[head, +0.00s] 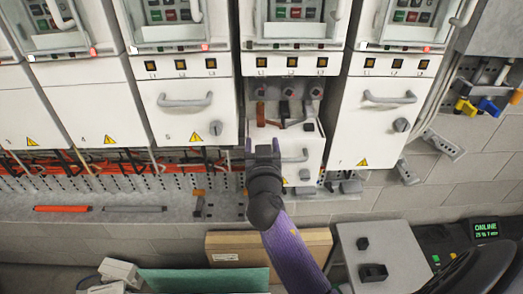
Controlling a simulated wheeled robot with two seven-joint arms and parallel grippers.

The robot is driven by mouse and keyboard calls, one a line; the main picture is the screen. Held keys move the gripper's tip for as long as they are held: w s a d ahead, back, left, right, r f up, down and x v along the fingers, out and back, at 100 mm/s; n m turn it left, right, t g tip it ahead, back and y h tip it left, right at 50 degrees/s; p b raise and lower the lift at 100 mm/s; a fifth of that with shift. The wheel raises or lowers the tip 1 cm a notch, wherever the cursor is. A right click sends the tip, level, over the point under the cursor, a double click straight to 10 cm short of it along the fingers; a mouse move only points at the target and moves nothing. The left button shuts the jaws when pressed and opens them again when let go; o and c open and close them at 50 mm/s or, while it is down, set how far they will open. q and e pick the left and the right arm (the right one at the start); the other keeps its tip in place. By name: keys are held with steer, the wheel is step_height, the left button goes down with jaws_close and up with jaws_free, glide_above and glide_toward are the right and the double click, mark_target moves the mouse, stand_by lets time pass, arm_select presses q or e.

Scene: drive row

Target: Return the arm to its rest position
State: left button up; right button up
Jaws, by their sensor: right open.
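My right arm, purple with a dark wrist, reaches up from the bottom middle. Its gripper (262,147) is open, in front of the left side of the middle drive unit (300,162). I see nothing between its fingers. It overlaps the unit's lower left edge in the picture; whether it touches cannot be told. Above it, the unit's recess shows an orange-brown part (261,113) and dark parts (285,110). My left gripper is not in view.
White drawers with handles flank the unit, on the left (187,105) and right (375,115). Orange cables (110,162) run below. A grey box (385,255), a cardboard panel (225,245) and a green board (200,280) stand lower down. Coloured padlocks (487,106) hang at right.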

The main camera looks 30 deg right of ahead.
steer(key=s+a+f+n+g+y, duration=0.2)
steer(key=s+a+f+g+y, duration=0.15)
steer(key=s+f+g, duration=0.55)
steer(key=s+a+f+n+g+y, duration=0.2)
steer(key=s+a+n+y, duration=0.15)
steer(key=s, duration=0.45)
steer(key=s+a+f+n+g+y, duration=0.1)
steer(key=s+a+f+n+y, duration=0.15)
steer(key=s+a, duration=0.4)
steer(key=s+d+f+g+b, duration=0.15)
steer(key=f+b, duration=0.55)
steer(key=f, duration=0.8)
steer(key=s+d+f+b, duration=0.15)
steer(key=f+b, duration=0.55)
steer(key=f, duration=0.9)
steer(key=s+d+f+b, duration=0.1)
steer(key=s+f+b, duration=0.5)
steer(key=f, duration=0.6)
steer(key=s+d+f+g+b, duration=0.1)
steer(key=s+f+b, duration=0.5)
steer(key=f, duration=0.6)
steer(key=s, duration=0.2)
steer(key=shift+s+n+h, duration=0.3)
steer(key=shift+s+h, duration=0.05)
